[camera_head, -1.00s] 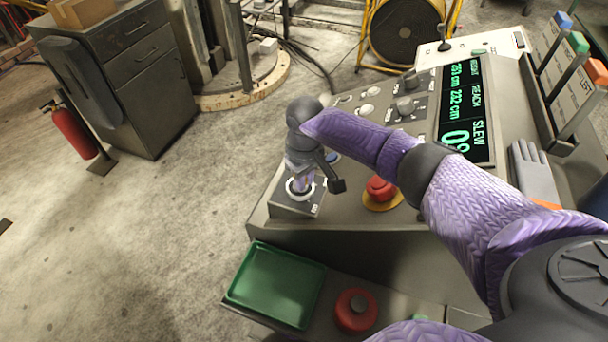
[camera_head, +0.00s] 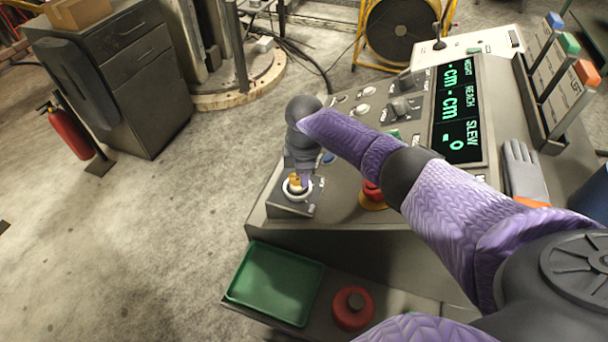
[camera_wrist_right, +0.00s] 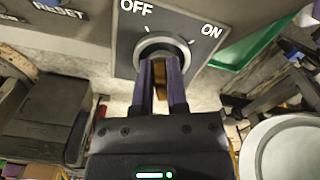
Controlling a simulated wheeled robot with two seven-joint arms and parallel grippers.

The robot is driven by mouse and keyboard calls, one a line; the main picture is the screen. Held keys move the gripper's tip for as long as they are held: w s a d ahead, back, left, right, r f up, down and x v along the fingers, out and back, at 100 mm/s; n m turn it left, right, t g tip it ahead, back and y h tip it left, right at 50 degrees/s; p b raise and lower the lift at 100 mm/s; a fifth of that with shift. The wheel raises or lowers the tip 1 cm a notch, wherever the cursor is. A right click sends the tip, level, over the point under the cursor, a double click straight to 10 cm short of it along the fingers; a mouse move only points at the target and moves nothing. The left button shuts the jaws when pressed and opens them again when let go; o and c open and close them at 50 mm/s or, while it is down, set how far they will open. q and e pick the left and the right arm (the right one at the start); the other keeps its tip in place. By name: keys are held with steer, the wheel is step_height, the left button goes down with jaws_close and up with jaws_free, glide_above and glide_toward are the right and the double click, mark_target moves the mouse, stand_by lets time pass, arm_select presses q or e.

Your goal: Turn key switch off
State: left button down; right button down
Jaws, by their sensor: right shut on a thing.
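The key switch (camera_head: 297,187) sits on a grey plate at the console's near left corner. In the right wrist view its round collar (camera_wrist_right: 163,50) lies below the white OFF and ON marks. My right gripper (camera_head: 299,176) comes down on it from above. In the right wrist view my right gripper (camera_wrist_right: 160,80) has its two fingers shut on the yellowish key (camera_wrist_right: 160,76), which points roughly straight away from the collar. Fingers hide much of the key. My left gripper is not in view.
A red emergency button (camera_head: 373,194) on a yellow base stands right of the switch. A green tray (camera_head: 275,283) and a red round knob (camera_head: 352,307) lie on the lower shelf. A grey glove (camera_head: 524,172) lies on the console's right.

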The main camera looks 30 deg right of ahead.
steer(key=shift+w+n, duration=0.1)
steer(key=shift+n, duration=0.6)
steer(key=shift+w+n, duration=0.1)
steer(key=shift+n, duration=0.5)
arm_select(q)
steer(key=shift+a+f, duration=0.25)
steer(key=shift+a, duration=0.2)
arm_select(e)
steer(key=shift+n, duration=0.3)
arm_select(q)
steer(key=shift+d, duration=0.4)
arm_select(e)
steer(key=c, duration=0.6)
jaws_free()
steer(key=shift+c, duration=0.2)
